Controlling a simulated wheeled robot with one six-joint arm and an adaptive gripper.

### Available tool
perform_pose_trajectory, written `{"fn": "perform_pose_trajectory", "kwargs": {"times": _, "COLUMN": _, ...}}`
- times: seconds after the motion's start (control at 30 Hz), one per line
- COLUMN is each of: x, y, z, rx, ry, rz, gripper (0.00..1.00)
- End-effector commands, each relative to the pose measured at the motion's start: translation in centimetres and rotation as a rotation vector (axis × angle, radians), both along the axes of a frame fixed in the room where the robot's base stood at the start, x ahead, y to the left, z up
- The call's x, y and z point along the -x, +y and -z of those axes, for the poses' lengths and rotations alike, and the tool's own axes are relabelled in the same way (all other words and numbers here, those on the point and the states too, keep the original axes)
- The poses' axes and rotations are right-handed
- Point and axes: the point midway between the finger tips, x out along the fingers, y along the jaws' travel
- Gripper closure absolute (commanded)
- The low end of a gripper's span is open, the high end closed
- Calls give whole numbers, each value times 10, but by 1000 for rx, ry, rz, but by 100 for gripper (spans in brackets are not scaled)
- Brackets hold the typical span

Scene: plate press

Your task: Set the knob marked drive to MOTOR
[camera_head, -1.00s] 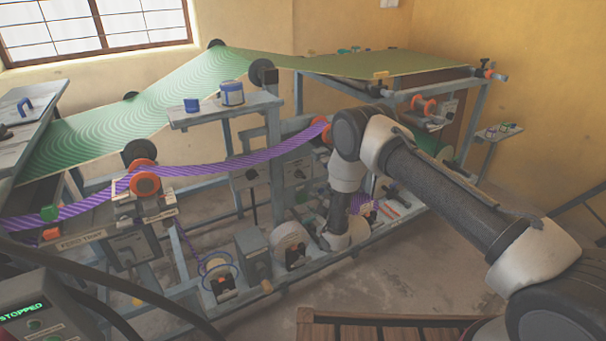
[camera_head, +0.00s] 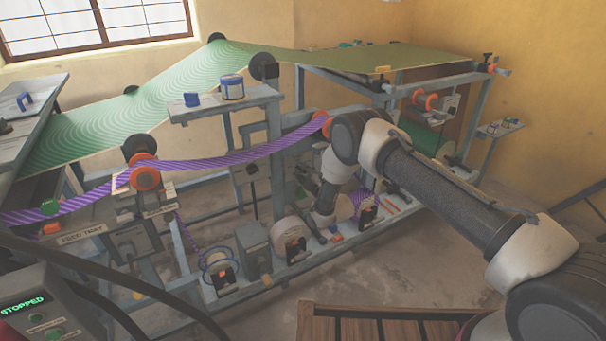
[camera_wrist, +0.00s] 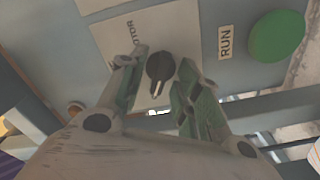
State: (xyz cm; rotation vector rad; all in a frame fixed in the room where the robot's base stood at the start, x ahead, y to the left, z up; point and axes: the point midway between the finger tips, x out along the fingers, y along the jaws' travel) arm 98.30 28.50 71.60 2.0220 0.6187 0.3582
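In the wrist view, a round black knob (camera_wrist: 160,66) sits on a pale label plate (camera_wrist: 108,36) on the blue-grey panel. Its light pointer line points down in the picture. The word MOTOR is printed on the plate, left of and above the knob, and the pointer is turned away from it. My gripper (camera_wrist: 164,60) is open, with one finger on each side of the knob. Narrow gaps seem to show; I cannot tell if either finger touches. The drive marking is not readable. In the head view, my arm hides the knob.
A green button (camera_wrist: 277,36) with a RUN label (camera_wrist: 226,42) is right of the knob in the wrist view. In the head view, a display reads STOPPED (camera_head: 22,306). A purple striped band (camera_head: 235,158) and rollers (camera_head: 145,178) run along the press frame.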

Motion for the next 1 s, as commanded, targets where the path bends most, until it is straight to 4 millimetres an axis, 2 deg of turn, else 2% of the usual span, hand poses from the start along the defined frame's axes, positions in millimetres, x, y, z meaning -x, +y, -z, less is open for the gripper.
{"fn": "perform_pose_trajectory", "kwargs": {"times": 0.2, "x": 0, "y": 0, "z": 0, "rx": 0, "ry": 1, "rz": 0, "gripper": 69}}
{"fn": "perform_pose_trajectory", "kwargs": {"times": 0.37, "x": 0, "y": 0, "z": 0, "rx": 0, "ry": 1, "rz": 0, "gripper": 98}}
{"fn": "perform_pose_trajectory", "kwargs": {"times": 0.4, "x": 0, "y": 0, "z": 0, "rx": 0, "ry": 1, "rz": 0, "gripper": 100}}
{"fn": "perform_pose_trajectory", "kwargs": {"times": 0.73, "x": 0, "y": 0, "z": 0, "rx": -16, "ry": 12, "rz": 0, "gripper": 100}}
{"fn": "perform_pose_trajectory", "kwargs": {"times": 1.0, "x": 0, "y": 0, "z": 0, "rx": -125, "ry": 87, "rz": 0, "gripper": 100}}
